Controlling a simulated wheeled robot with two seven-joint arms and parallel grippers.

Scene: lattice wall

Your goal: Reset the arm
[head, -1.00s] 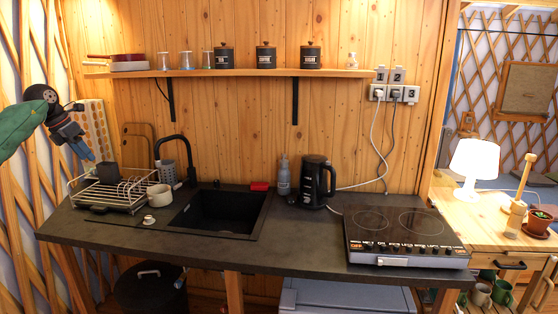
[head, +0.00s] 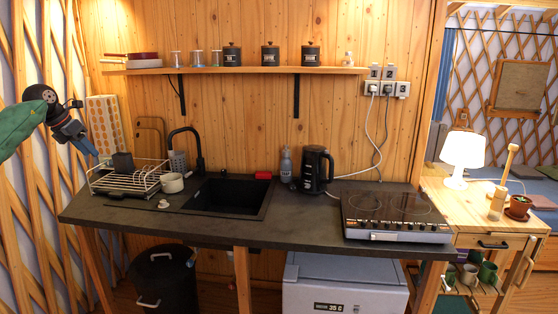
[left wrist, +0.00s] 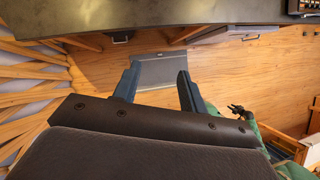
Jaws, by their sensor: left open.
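My left arm comes in from the left edge of the head view. Its left gripper (head: 88,148) hangs in the air at the left, in front of the lattice wall and left of the dish rack. In the left wrist view the left gripper (left wrist: 155,85) has its two fingers spread apart with nothing between them. Wooden floor and a grey panel show beyond the fingers. My right gripper is in neither view.
The dark counter (head: 290,222) holds a dish rack (head: 130,178), a white mug (head: 171,182), a sink (head: 225,196), a black kettle (head: 315,170) and a cooktop (head: 395,212). A black bin (head: 165,285) and a white appliance (head: 345,285) stand below. A lamp (head: 462,155) stands at the right.

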